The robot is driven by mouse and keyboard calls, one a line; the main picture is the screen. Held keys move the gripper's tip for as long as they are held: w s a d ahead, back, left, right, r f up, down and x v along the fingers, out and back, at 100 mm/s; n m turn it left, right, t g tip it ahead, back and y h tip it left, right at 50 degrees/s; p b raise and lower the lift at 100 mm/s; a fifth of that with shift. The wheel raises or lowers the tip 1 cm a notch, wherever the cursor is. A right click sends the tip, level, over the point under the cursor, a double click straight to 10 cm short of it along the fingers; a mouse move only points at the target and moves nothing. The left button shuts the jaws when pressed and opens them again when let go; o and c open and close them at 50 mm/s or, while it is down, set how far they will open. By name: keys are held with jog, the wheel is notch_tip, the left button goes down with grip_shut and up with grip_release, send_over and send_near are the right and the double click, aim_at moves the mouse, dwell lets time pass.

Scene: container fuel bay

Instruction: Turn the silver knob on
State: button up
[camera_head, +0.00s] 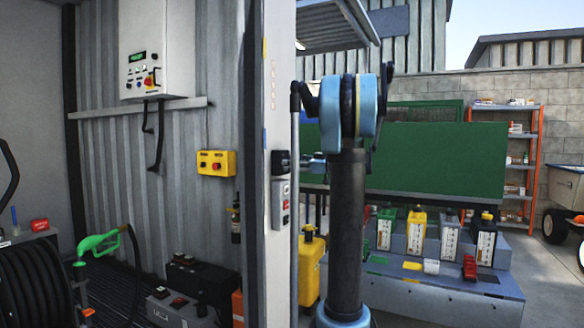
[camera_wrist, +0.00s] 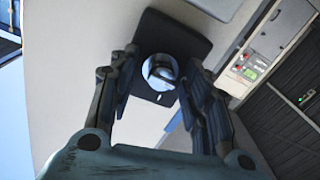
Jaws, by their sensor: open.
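The silver knob (camera_wrist: 160,68) is round and shiny, mounted on a black square plate (camera_wrist: 178,32) in the wrist view. A small white mark shows on the plate just below it. My gripper (camera_wrist: 161,74) is open, with one finger on each side of the knob. I cannot tell whether the fingers touch it. In the head view the black switch box (camera_head: 281,163) sits on the edge post of the container. My gripper (camera_head: 312,166) is beside its right side there, small and partly hidden by my arm, and the knob cannot be made out.
A yellow button box (camera_head: 216,163) and a white control cabinet (camera_head: 157,50) are on the inner wall.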

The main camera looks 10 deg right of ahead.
grip_shut()
jog(key=m, duration=1.2)
jog(key=shift+w+d+t, duration=0.1)
jog(key=shift+d+t, duration=0.05)
jog(key=shift+t, duration=0.15)
dwell(0.5)
grip_release()
